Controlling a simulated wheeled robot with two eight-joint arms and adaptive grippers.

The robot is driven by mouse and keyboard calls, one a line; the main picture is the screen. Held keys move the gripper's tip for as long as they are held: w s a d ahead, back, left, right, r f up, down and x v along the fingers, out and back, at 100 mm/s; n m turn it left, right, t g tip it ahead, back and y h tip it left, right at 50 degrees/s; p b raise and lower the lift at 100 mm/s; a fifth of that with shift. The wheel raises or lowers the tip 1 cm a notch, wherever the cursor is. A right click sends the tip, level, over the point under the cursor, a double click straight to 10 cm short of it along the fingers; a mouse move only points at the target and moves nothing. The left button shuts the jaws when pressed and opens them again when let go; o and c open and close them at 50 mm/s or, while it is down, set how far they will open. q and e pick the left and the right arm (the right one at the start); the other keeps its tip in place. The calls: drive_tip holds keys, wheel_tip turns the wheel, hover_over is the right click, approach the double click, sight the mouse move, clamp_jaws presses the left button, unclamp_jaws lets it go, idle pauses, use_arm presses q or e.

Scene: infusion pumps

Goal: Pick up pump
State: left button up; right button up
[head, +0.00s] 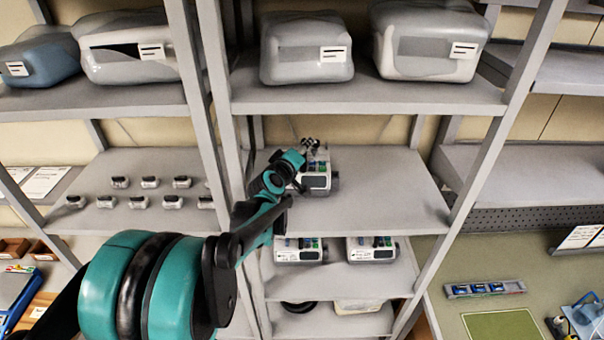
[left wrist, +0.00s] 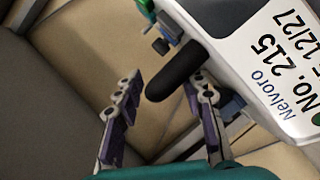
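A white and grey pump (head: 316,180) stands on the middle shelf (head: 385,190) of the centre rack. My left arm reaches to it from the left, and my left gripper (head: 309,146) is at its top rear. In the left wrist view the pump (left wrist: 265,60) fills the upper right, with a label reading "No. 215". A black rounded bar (left wrist: 175,75) beside the pump points between the two fingers of my left gripper (left wrist: 167,85). The fingers are apart, one on each side of the bar; I cannot tell if either touches. My right gripper is out of view.
Two similar pumps, one left (head: 300,250) and one right (head: 372,249), stand on the shelf below. Grey covered bins (head: 305,50) fill the shelf above. Rack posts (head: 215,80) stand close to my left arm. The middle shelf is clear right of the pump.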

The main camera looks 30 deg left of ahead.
use_arm(q)
drive_tip(key=shift+s, duration=0.1)
clamp_jaws()
drive_tip(key=shift+r, duration=0.15)
